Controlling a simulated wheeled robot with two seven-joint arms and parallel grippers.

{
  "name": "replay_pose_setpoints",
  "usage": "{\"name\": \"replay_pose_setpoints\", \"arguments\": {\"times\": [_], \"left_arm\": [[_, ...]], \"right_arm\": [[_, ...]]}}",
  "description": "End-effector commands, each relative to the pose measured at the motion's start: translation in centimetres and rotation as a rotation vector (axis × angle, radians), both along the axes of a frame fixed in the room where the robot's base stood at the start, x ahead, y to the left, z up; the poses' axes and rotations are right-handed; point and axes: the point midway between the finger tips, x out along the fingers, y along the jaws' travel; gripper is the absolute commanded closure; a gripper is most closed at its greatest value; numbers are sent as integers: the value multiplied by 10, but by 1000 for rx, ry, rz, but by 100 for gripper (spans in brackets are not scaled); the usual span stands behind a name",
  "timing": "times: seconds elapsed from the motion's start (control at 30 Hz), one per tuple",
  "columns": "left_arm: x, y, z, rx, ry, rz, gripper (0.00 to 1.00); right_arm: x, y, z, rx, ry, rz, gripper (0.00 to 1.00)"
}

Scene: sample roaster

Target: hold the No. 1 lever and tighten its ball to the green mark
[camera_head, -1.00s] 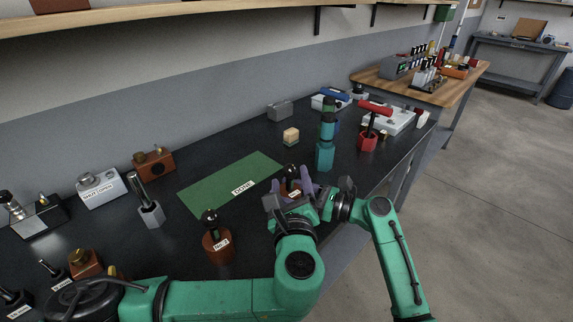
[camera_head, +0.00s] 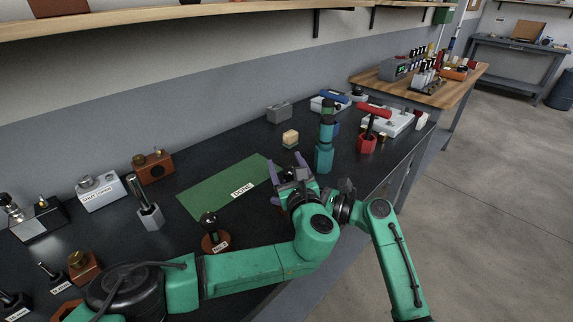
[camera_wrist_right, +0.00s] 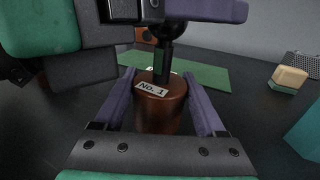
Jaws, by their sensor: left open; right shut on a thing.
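The No. 1 lever (camera_wrist_right: 160,108) shows in the right wrist view as a copper-brown base with a white label, a dark stem and a black ball (camera_wrist_right: 160,30). My right gripper (camera_wrist_right: 160,78) is shut around the base, one purple finger on each side. My left gripper (camera_head: 289,168) is open in the head view, above the spot where the lever stands, and hides most of it. In the right wrist view, part of the left gripper crosses the top, at the ball and covering some of it.
The No. 2 lever (camera_head: 215,240) stands left of my grippers. The green DONE mat (camera_head: 215,190) lies behind it, empty. A teal bottle-like object (camera_head: 324,157), a small wooden block (camera_head: 290,138) and a red-handled tool (camera_head: 367,142) stand to the right and back.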

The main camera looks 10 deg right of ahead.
Motion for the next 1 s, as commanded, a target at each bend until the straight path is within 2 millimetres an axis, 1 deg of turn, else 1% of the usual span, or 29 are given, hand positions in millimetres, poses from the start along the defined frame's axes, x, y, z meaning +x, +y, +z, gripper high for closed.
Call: {"name": "replay_pose_setpoints", "arguments": {"times": [0.13, 0.17, 0.2, 0.27, 0.3, 0.33, 0.37, 0.47, 0.53, 0.8, 0.9, 1.0], "left_arm": [[0, 0, 0, 0, 0, -1, 27], [0, 0, 0, 0, 0, -1, 31], [0, 0, 0, 0, 0, -1, 46], [0, 0, 0, 0, 0, 0, 69], [0, 0, 0, 0, 0, 0, 84], [0, 0, 0, 0, 0, 0, 96], [0, 0, 0, 0, 0, 0, 100], [0, 0, -1, 0, 1, -7, 100], [0, 0, -2, 0, 3, -44, 100], [0, -8, -1, -2, 5, -335, 100], [-2, -10, -1, -1, 4, -387, 100], [-2, -11, -1, -1, 4, -401, 100]], "right_arm": [[0, 0, 0, 0, 0, -1, 100], [0, 0, 0, 0, 0, -1, 100], [0, 0, 0, 0, 0, -1, 100], [0, 0, 0, 0, 0, -1, 100], [0, 0, 0, 0, 0, -1, 100], [0, 0, 0, 0, 0, -1, 100], [0, 0, 0, 0, 0, -1, 100], [0, 0, 0, 0, 0, -1, 100], [0, 0, 0, 0, 0, -1, 100], [0, 0, 0, 0, 0, -1, 100], [0, 0, 0, 1, 1, -1, 100], [0, 0, 0, 1, 1, -1, 100]]}}
